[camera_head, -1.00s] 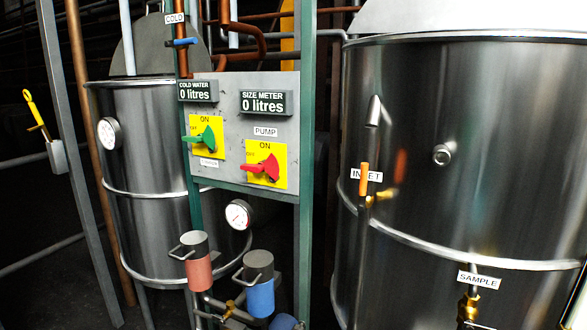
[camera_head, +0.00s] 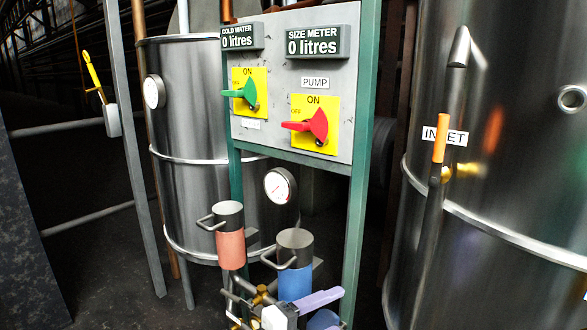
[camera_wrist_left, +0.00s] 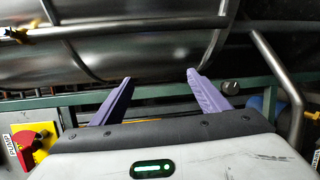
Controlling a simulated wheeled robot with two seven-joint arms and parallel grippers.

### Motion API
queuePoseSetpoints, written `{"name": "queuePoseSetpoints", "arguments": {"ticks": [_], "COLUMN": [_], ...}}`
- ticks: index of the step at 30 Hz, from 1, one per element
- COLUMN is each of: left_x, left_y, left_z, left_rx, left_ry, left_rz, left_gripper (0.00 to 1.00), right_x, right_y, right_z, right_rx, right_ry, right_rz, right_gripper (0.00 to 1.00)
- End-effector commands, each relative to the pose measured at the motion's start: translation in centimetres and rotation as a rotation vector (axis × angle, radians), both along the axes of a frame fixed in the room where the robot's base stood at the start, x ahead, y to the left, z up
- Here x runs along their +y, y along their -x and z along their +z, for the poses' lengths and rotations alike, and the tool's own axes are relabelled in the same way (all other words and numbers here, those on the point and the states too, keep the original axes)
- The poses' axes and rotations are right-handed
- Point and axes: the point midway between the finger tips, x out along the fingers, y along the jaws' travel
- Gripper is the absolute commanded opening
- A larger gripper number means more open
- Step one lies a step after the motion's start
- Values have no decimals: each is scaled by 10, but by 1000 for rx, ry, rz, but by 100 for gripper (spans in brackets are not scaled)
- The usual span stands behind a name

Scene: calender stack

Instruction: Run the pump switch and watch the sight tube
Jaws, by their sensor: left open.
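The pump switch (camera_head: 310,127) is a red handle on a yellow plate under the PUMP label. Its handle points left, toward OFF. It also shows at the left edge of the wrist view (camera_wrist_left: 32,142). The SIZE METER display (camera_head: 317,42) above it reads 0 litres. My left gripper (camera_head: 325,300) is low in the head view, below the panel and in front of the filters. In the wrist view its purple fingers (camera_wrist_left: 158,82) are spread apart with nothing between them. My right gripper is out of view. I cannot make out a sight tube.
A green-handled switch (camera_head: 243,93) sits up and left on the same panel, also toward OFF. Red (camera_head: 230,247) and blue (camera_head: 295,280) cylinders stand below. A steel tank (camera_head: 490,150) with an orange-handled INLET valve (camera_head: 439,138) stands right. A smaller tank (camera_head: 185,120) stands behind.

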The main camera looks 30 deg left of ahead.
Motion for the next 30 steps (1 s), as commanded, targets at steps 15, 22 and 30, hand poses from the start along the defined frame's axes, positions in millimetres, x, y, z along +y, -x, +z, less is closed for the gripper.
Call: {"name": "queuePoseSetpoints", "arguments": {"ticks": [15,22,30], "left_x": [155,172,169], "left_y": [-30,-38,-73], "left_z": [250,272,307], "left_rx": [-368,-385,-386], "left_ry": [1444,1548,1544], "left_rz": [-249,-277,-276], "left_gripper": [69,69,69], "right_x": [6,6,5], "right_y": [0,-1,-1], "right_z": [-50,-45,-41], "right_rx": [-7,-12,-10], "right_ry": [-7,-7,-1], "right_rz": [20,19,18], "right_gripper": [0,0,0]}}
